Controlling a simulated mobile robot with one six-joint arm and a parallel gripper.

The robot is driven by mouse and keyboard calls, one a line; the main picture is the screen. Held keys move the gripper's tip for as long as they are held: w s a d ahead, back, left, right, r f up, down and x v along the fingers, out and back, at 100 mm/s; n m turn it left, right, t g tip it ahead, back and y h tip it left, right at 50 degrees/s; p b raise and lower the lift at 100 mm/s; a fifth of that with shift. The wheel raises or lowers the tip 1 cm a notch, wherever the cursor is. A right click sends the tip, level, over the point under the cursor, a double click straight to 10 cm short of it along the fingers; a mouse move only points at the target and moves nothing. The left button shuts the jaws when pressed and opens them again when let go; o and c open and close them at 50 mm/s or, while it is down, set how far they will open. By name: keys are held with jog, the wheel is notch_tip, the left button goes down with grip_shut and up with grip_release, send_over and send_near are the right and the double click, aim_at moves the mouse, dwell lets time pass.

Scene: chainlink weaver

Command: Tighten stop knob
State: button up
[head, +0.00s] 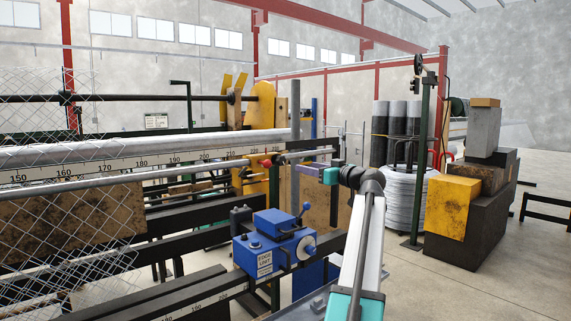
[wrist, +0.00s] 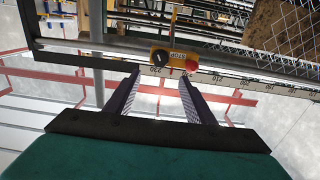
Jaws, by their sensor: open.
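The red stop knob (head: 267,163) sits on the ruler rail in the middle of the head view. In the wrist view the red knob (wrist: 192,65) shows beside a yellow stop block (wrist: 166,57) with a black round part and a STOP label. My gripper (head: 296,167) is just right of the knob in the head view, with its purple fingers toward it. In the wrist view my gripper (wrist: 158,77) is open, with nothing between its fingers. The knob lies beyond the right fingertip, apart from it as far as I can tell.
A ruler rail (head: 158,163) and a long bar run across the left. Chain-link mesh (head: 85,215) hangs there. A wire coil (head: 405,200) stands behind to the right. Open floor lies at far right.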

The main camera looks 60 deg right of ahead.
aim_at(283, 162)
jog(key=p+x, duration=0.4)
jog(key=x, duration=0.8)
jog(key=shift+r, duration=0.1)
jog(key=shift+w+d+p, duration=0.15)
jog(key=shift+w+p, duration=0.25)
jog(key=shift+w, duration=0.15)
jog(key=c, duration=1)
jog(key=shift+d, duration=0.1)
jog(key=shift+c, duration=0.3)
